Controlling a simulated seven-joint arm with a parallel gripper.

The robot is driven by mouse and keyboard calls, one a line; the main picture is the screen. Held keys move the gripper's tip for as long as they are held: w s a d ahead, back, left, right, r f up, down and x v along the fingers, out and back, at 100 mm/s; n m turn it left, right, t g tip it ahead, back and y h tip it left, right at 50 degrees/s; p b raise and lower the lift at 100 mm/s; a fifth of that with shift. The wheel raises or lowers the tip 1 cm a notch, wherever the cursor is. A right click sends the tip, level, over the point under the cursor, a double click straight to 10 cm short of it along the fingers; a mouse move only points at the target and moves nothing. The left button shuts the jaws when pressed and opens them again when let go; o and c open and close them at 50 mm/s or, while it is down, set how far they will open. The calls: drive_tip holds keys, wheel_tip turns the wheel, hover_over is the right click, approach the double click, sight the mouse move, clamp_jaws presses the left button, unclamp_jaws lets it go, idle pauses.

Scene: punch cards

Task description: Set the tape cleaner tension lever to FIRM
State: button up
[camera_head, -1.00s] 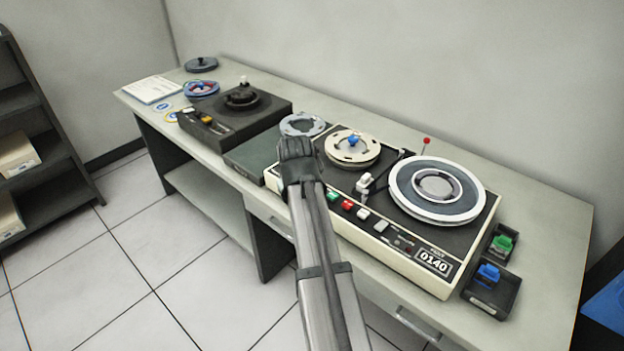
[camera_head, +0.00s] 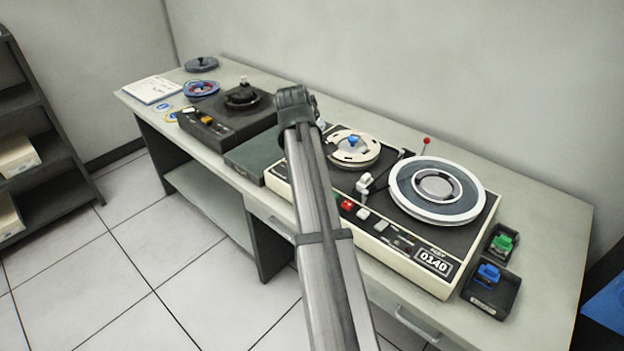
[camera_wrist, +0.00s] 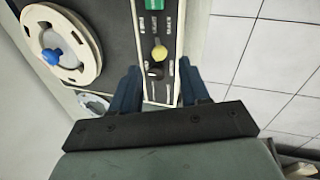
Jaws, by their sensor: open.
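My gripper (camera_head: 296,104) is above the left end of the tape machine (camera_head: 455,290); its fingers are hidden in the head view. In the wrist view my gripper (camera_wrist: 160,78) is open, with a dark blue finger on each side of the machine's control strip. A round yellow knob (camera_wrist: 159,53) on this strip shows just beyond the fingertips, roughly centred between them. A small pale-tipped part (camera_wrist: 154,73) lies nearer, between the fingers. Nothing is held.
A green button (camera_wrist: 154,4) is on the same strip. A cream reel with a blue hub (camera_head: 352,140) and a large grey reel (camera_head: 440,185) are on the machine. A dark unit (camera_head: 238,112) stands left. Two small trays (camera_head: 492,300) are at right.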

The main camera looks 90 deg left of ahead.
drive_tip(key=shift+x, duration=3.6)
clamp_jaws()
